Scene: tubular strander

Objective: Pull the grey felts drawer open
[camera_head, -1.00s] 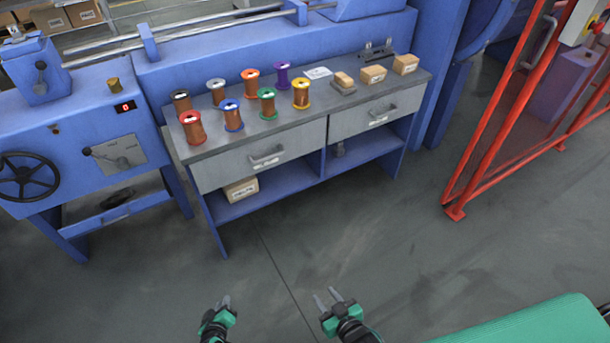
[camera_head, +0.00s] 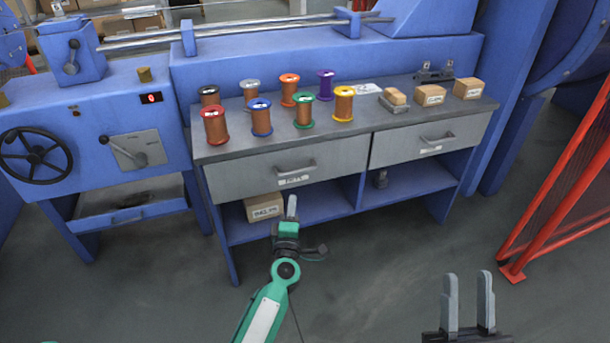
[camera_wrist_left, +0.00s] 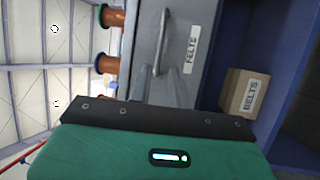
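The grey felts drawer (camera_head: 290,171) is the left drawer under the bench top and looks shut. It has a bar handle (camera_head: 296,167) and a white label. In the left wrist view the drawer front (camera_wrist_left: 183,20) carries a FELTS label (camera_wrist_left: 192,49), with the handle (camera_wrist_left: 162,42) beside it. My left gripper (camera_head: 291,207) is in front of and below this drawer, pointing toward it, apart from the handle. Its fingers overlap in the head view; in the wrist view they seem apart and empty. My right gripper (camera_head: 467,277) is open and empty over the floor at the lower right.
Several wire spools (camera_head: 262,118) and small boxes (camera_head: 430,95) stand on the bench top (camera_head: 235,146). A second grey drawer (camera_head: 428,138) is to the right. A belts box (camera_head: 263,207) sits on the blue shelf below. A red fence (camera_head: 560,190) stands right. Floor before the bench is clear.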

